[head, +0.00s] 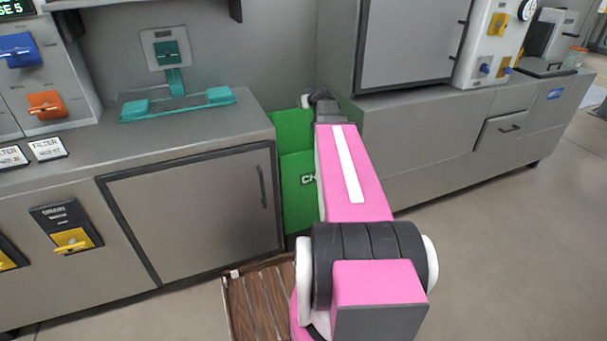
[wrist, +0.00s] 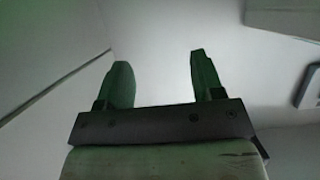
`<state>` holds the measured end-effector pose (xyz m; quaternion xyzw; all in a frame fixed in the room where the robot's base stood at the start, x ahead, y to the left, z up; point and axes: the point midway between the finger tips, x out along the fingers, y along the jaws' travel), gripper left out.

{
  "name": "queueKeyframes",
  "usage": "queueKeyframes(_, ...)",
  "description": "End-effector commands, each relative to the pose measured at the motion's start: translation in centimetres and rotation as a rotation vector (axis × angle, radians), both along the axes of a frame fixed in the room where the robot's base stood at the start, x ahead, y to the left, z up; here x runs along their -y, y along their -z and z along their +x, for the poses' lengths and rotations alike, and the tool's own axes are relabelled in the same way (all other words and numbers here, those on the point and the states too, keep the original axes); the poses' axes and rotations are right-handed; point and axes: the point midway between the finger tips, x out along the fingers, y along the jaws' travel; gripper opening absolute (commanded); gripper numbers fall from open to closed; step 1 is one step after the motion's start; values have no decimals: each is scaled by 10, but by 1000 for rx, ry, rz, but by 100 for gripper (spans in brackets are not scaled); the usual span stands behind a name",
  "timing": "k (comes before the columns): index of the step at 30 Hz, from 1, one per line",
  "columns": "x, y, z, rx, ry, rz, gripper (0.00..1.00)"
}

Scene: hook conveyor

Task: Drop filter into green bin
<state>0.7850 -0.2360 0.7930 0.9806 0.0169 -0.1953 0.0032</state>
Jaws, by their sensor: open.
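The green bin (head: 298,180) stands in the gap between two grey cabinets in the head view. My pink arm covers its right part, and its inside cannot be seen. My gripper is at the far end of the arm, above the bin's back part, and is mostly hidden there by the arm. In the wrist view my gripper (wrist: 160,62) has its two fingers well apart with nothing between them. The fingers look green-tinted. I cannot make out a filter in either view.
A teal fixture (head: 172,92) sits on the left counter (head: 225,125). Plates marked FILTER (head: 47,148) and a yellow drain lever (head: 72,240) are at left. A brown slatted platform (head: 255,300) lies below. The floor (head: 500,260) at right is clear.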

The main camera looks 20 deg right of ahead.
Motion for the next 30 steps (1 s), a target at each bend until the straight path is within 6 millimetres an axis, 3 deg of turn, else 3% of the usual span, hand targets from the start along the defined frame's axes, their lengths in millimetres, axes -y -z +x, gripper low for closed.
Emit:
queueKeyframes(15, 2, -33, -83, 1, 2, -1, 61)
queueKeyframes(30, 3, -38, -91, 1, 1, 0, 61)
